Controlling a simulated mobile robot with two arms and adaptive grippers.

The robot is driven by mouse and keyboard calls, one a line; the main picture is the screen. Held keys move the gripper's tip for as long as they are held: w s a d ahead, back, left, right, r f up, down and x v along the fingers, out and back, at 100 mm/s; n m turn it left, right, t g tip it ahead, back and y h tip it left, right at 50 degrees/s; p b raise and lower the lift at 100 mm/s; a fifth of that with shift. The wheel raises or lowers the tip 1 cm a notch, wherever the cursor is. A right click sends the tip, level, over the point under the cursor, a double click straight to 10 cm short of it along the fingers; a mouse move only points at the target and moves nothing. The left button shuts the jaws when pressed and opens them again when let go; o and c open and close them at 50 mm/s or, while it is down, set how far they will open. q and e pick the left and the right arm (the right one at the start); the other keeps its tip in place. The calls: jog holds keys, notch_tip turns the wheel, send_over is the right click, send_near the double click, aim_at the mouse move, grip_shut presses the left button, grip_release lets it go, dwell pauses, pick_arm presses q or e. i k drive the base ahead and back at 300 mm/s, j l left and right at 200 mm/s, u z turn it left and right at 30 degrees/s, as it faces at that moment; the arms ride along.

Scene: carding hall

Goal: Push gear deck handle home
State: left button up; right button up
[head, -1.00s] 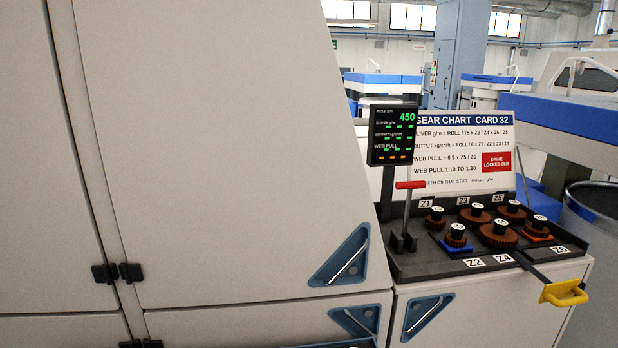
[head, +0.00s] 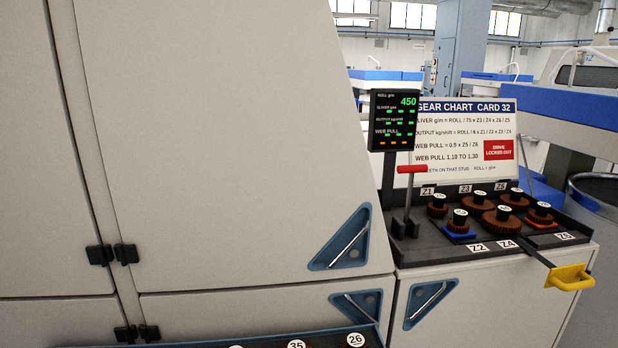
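The gear deck (head: 425,252) is a dark tray on top of a pale cabinet at the right of the head view. Several brown gears with black hubs stand on it, beside labels Z1 to Z6. A yellow handle (head: 570,277) sits on the end of a dark bar that sticks out past the deck's front right edge. A lever with a red grip (head: 411,169) stands upright at the deck's left end. Neither of my grippers shows in the head view.
A large pale machine cabinet (head: 230,150) fills the left. A tray edge with round number tags (head: 297,346) shows at the bottom. A display (head: 393,120) and a gear chart (head: 465,140) stand behind the deck. A grey drum (head: 598,195) is at far right.

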aim_at(566, 278)
jog(key=z, duration=1.4)
